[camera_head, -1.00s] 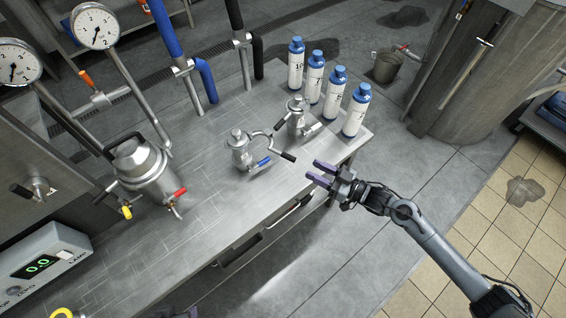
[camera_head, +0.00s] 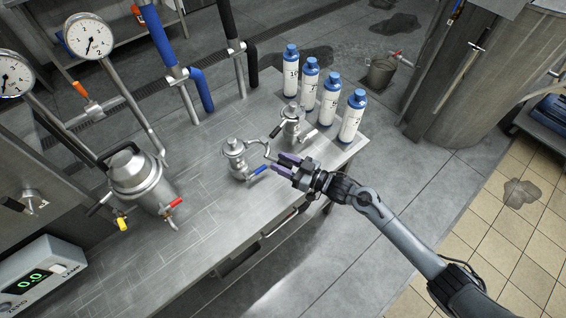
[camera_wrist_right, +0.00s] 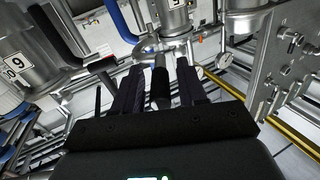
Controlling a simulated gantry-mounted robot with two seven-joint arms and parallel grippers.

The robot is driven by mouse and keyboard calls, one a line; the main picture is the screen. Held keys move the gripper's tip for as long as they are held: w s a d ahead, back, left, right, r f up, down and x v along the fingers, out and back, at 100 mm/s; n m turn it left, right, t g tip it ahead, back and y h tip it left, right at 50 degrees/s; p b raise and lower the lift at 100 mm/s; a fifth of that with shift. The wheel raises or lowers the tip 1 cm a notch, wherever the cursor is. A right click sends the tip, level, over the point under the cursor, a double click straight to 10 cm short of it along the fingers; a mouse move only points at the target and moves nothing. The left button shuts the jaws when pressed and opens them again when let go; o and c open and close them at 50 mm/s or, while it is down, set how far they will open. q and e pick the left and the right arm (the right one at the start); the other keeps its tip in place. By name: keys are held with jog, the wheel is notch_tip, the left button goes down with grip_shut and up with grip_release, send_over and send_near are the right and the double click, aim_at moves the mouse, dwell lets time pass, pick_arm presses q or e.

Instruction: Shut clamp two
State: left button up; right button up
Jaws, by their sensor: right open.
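Two small steel vessels stand near the bench's right end: a front one (camera_head: 236,158) with a blue-handled valve and a back one (camera_head: 292,127). A curved steel clamp lever (camera_head: 262,144) reaches right from the front vessel toward my right gripper (camera_head: 283,164). My right gripper is open at the lever's end, over the bench edge. In the right wrist view its two dark fingers (camera_wrist_right: 160,88) stand either side of a black handle grip (camera_wrist_right: 160,86); I cannot tell whether they touch it. No readable mark tells which clamp is two. My left gripper is out of view.
Several white bottles with blue caps (camera_head: 329,101) stand behind the vessels at the bench's right end. A larger lidded steel vessel (camera_head: 137,180), pressure gauges (camera_head: 89,36) and a digital scale (camera_head: 40,280) are at left. The bench middle (camera_head: 205,215) is clear.

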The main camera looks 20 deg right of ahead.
grip_shut()
dwell(0.3)
